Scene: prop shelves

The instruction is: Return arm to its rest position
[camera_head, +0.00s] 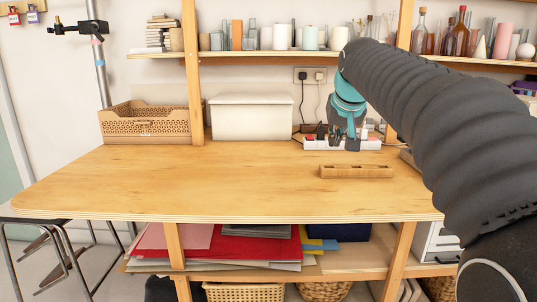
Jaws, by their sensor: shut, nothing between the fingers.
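My arm, in a dark ribbed sleeve, comes in from the right side of the camera_head view and bends down over the back right of the wooden table (180,180). My gripper (352,143) hangs at its end, pointing down, with teal parts above it. It is shut and empty. It appears in front of a white tray (325,145) with small dark items; whether it touches anything there cannot be told.
A wooden block with hollows (356,172) lies in front of the gripper. A white bin (251,117) and a perforated box (145,123) stand at the back. A shelf (290,54) with bottles and cylinders runs above. The table's left and front are clear.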

